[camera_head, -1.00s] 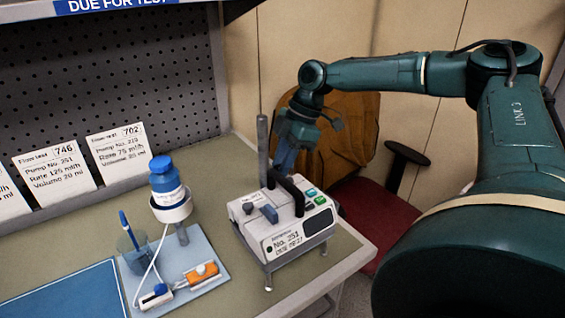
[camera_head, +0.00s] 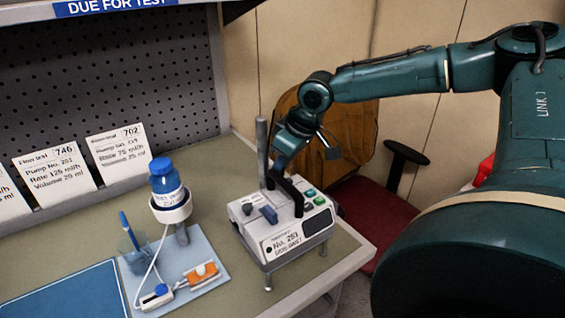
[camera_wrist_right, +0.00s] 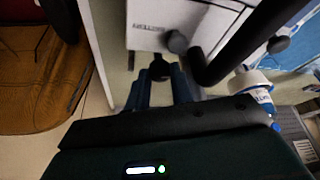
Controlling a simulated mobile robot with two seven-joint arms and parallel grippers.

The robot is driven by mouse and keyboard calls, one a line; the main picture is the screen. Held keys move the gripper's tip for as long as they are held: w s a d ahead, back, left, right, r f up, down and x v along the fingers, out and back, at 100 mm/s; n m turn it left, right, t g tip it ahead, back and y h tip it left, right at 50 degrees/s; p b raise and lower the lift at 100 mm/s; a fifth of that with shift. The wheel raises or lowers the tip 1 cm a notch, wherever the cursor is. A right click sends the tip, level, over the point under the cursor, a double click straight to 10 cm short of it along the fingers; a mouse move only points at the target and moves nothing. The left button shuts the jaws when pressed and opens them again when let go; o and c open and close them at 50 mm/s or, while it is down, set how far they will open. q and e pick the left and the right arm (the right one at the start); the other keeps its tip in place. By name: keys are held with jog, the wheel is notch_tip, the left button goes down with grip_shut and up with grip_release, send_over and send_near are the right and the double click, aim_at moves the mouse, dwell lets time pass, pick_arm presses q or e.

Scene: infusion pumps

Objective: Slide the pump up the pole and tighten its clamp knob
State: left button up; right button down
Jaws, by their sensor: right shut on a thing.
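The white pump (camera_head: 290,237), labelled No. 251, is at the table's right end. The grey pole (camera_head: 262,150) rises upright at its back, and a black handle (camera_head: 293,195) arches over its top. My right gripper (camera_head: 277,168) is down behind the pump, beside the pole. In the right wrist view, its blue fingers are shut on a small black clamp knob (camera_wrist_right: 160,69) at the pump's back; the pump body (camera_wrist_right: 150,30) and handle (camera_wrist_right: 235,50) show beyond. The fingertips are partly hidden in the head view. My left gripper is not in view.
A blue-capped bottle (camera_head: 166,181) on a stand, a cup (camera_head: 136,258) and an orange device (camera_head: 201,274) are left of the pump. Cards (camera_head: 119,156) lean against the pegboard. A chair with a red seat (camera_head: 375,228) stands beyond the table's right edge.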

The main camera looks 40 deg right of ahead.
jog(key=shift+m, duration=0.6)
jog(key=shift+a+m+h, duration=0.1)
jog(key=shift+m+h, duration=0.3)
jog(key=shift+m, duration=0.1)
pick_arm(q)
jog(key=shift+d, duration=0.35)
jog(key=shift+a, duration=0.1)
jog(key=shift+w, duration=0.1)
pick_arm(e)
jog(key=c, duration=1.5)
grip_release()
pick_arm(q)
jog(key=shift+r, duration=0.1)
